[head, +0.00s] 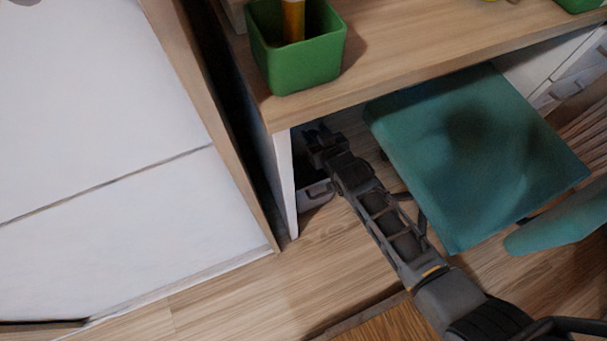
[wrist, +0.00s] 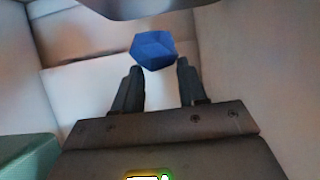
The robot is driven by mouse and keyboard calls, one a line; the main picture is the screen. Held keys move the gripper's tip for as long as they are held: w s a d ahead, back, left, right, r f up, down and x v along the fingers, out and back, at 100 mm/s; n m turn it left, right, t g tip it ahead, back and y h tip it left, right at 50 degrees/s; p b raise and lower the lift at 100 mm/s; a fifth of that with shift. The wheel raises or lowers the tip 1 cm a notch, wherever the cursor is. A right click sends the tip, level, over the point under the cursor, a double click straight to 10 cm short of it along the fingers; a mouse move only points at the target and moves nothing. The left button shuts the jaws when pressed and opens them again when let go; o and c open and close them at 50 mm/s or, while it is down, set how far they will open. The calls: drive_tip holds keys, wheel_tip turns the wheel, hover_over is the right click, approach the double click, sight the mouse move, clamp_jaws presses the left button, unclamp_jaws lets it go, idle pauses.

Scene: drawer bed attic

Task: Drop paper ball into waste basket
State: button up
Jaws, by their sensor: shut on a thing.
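The paper ball (wrist: 153,50) is blue and faceted. In the wrist view it sits between the tips of my gripper (wrist: 158,68), which is shut on it. In the head view my gripper (head: 320,140) reaches under the front left corner of the desk, beside the white leg panel. The ball cannot be made out in the head view. A small greyish object (head: 316,194) shows on the floor under the desk, below my gripper and partly hidden; I cannot tell whether it is the waste basket. No waste basket is clearly visible in either view.
The wooden desk (head: 420,40) is above and behind my gripper, with a green pencil cup (head: 295,65) near its corner. A teal chair (head: 470,160) stands close to the right of my arm. Some floor (head: 250,295) is clear in front.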

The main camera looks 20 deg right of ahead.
drive_tip(key=shift+f, duration=0.4)
drive_tip(key=o, duration=1.1)
drive_tip(key=p+v, duration=0.2)
drive_tip(key=v, duration=0.6)
